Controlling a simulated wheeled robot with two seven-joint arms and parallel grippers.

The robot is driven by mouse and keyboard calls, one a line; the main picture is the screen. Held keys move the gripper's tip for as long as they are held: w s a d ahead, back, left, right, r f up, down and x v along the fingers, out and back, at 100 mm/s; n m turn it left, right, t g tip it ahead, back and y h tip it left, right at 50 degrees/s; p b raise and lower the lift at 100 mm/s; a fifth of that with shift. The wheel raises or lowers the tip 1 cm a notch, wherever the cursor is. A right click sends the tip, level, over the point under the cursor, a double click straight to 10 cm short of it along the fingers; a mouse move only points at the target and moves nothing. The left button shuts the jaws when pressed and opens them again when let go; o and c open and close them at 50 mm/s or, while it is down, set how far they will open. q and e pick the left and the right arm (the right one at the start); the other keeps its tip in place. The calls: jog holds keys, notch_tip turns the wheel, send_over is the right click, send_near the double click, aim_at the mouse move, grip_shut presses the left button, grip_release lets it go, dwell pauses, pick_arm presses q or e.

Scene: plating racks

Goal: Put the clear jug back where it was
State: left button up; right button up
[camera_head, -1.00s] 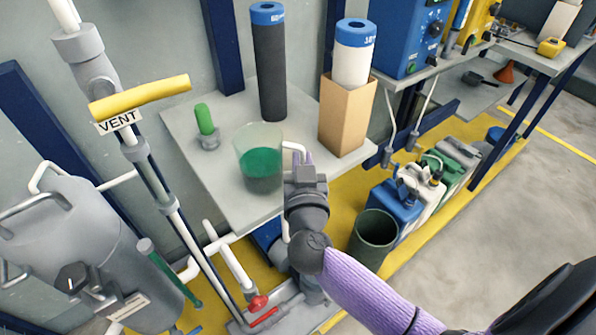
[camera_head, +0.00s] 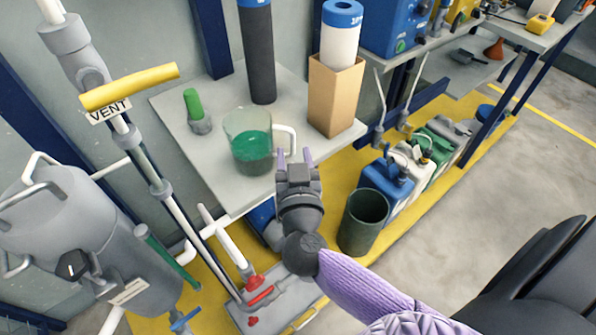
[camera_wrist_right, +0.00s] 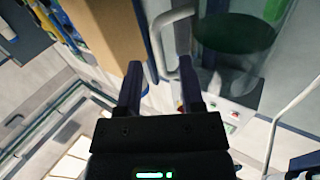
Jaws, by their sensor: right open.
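The clear jug (camera_head: 249,142) holds green liquid and stands upright on the grey shelf (camera_head: 205,150), near its front. Its white handle (camera_head: 290,140) points right. My right gripper (camera_head: 294,158) is open and empty, just in front of the handle and apart from the jug in the head view. In the right wrist view, the jug (camera_wrist_right: 235,45) is at the upper right, and its handle (camera_wrist_right: 165,35) shows just beyond the open fingers (camera_wrist_right: 160,80). My left gripper is not in view.
A green-capped bottle (camera_head: 196,112) stands left of the jug. A dark cylinder (camera_head: 257,50) and a cardboard box (camera_head: 335,95) with a white roll stand behind and right. A VENT pipe (camera_head: 130,130) rises at left. A dark bin (camera_head: 363,220) and several canisters are below right.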

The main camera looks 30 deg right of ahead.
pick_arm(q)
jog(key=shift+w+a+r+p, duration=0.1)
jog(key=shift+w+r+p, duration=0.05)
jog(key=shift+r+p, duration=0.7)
pick_arm(e)
jog(key=v, duration=0.8)
jog(key=shift+s+a, duration=0.15)
jog(key=shift+s, duration=0.05)
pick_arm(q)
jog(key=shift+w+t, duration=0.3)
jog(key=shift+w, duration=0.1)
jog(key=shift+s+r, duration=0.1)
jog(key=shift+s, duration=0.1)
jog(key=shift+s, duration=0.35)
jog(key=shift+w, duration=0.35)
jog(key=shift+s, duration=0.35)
